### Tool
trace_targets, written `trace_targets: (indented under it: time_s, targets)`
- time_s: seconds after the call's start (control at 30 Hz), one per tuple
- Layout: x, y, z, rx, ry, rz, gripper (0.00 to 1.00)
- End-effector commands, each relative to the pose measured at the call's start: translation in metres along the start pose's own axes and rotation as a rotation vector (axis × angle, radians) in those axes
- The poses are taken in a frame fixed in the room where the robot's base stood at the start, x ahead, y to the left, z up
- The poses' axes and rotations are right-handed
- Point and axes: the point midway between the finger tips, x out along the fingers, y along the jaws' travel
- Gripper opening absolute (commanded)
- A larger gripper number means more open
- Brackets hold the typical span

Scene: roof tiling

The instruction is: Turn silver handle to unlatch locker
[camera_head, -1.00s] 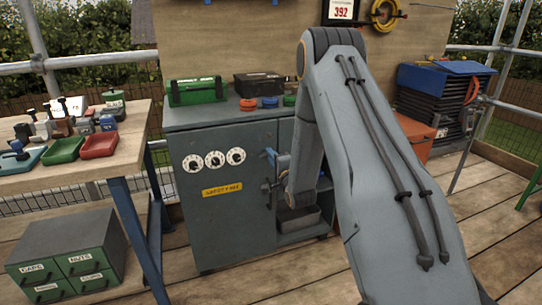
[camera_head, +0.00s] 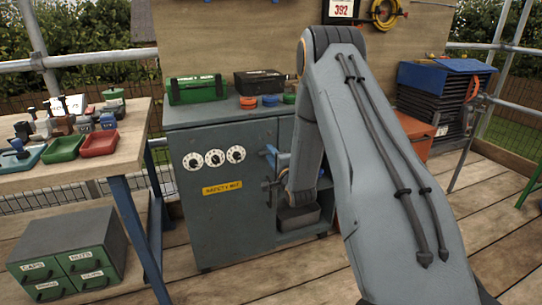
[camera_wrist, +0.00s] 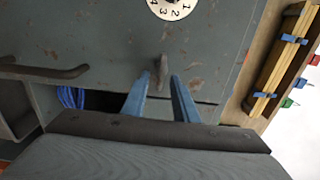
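The grey locker (camera_head: 222,235) stands in the middle of the head view, with its door shut, three white dials and a yellow label on it. A small worn grey handle (camera_wrist: 160,68) shows on the locker's face in the wrist view. My gripper (camera_wrist: 160,76) has two blue fingers spread apart, with the handle at and between their tips. I cannot tell whether either finger touches it. In the head view my gripper (camera_head: 271,157) is at the locker's right front edge, partly hidden by my arm.
A dark bar handle (camera_wrist: 45,71) is at the left in the wrist view. An open shelf with a grey bin (camera_head: 298,217) is right of the locker door. A workbench (camera_head: 60,165) stands left, with a drawer box (camera_head: 68,238) below.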

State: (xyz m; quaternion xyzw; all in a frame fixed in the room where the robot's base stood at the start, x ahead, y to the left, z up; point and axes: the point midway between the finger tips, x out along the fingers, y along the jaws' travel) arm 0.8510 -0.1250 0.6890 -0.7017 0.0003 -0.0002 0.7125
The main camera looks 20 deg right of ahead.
Motion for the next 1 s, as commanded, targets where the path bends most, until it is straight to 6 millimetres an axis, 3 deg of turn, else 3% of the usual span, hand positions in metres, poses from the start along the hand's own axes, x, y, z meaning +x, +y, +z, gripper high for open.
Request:
trace_targets:
  time_s: [0.17, 0.53, 1.0]
  targets:
    - [-0.016, 0.000, -0.001, 0.001, 0.001, 0.002, 0.27]
    - [-0.070, 0.000, -0.001, 0.001, 0.001, 0.001, 0.27]
    - [-0.078, 0.000, 0.000, 0.000, 0.000, 0.000, 0.27]
